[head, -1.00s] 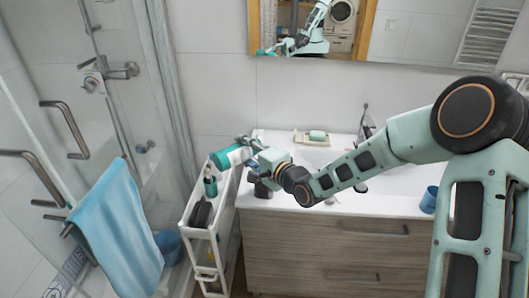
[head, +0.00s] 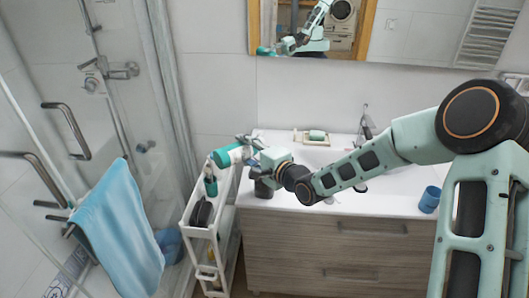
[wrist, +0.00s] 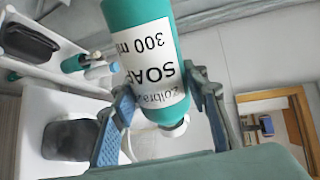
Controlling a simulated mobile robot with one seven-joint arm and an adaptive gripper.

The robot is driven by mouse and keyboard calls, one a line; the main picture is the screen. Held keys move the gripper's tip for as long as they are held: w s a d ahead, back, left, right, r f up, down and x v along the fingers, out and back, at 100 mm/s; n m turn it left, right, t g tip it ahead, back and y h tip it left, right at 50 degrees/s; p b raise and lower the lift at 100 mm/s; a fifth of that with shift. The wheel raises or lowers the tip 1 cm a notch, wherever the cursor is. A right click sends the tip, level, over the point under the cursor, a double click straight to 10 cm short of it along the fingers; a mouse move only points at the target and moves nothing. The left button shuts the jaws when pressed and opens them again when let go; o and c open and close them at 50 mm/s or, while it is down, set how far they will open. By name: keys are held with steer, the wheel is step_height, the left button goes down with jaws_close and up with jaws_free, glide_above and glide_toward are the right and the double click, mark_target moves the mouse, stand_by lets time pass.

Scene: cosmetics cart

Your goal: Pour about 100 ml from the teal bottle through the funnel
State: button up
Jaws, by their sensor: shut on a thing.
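The teal bottle (head: 223,157), with a white soap label, is held in my gripper (head: 249,150) above the cart's far end. It lies tipped, close to horizontal in the head view. In the wrist view the bottle (wrist: 143,45) sits between both fingers (wrist: 160,112), with its pale neck end near the palm. A smaller teal container (head: 211,187) stands on the cart below it. In the wrist view a white piece, perhaps the funnel (wrist: 97,72), is at the top of that container (wrist: 74,63). I cannot see any liquid flowing.
The narrow white cart (head: 190,213) stands left of the washbasin counter (head: 290,204). A black item (head: 202,212) lies on the cart. A dark cup (head: 263,188) is on the counter's left edge, close to my gripper. A blue cup (head: 430,199) stands far right.

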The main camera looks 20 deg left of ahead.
steer(key=shift+w+d+r+m+g, duration=0.1)
steer(key=shift+w+r+m+g, duration=0.1)
steer(key=shift+r+m, duration=0.35)
steer(key=shift+w+d+r+m+g, duration=0.1)
steer(key=shift+r+m+g, duration=0.2)
steer(key=shift+m, duration=0.45)
stand_by(0.9)
steer(key=shift+w+d+r+m+y, duration=0.15)
steer(key=shift+w+r+m+y, duration=0.2)
steer(key=shift+m, duration=0.35)
steer(key=shift+w+d+r+m+y, duration=0.15)
steer(key=shift+r+m+y, duration=0.1)
steer(key=shift+r+m, duration=0.35)
stand_by(2.0)
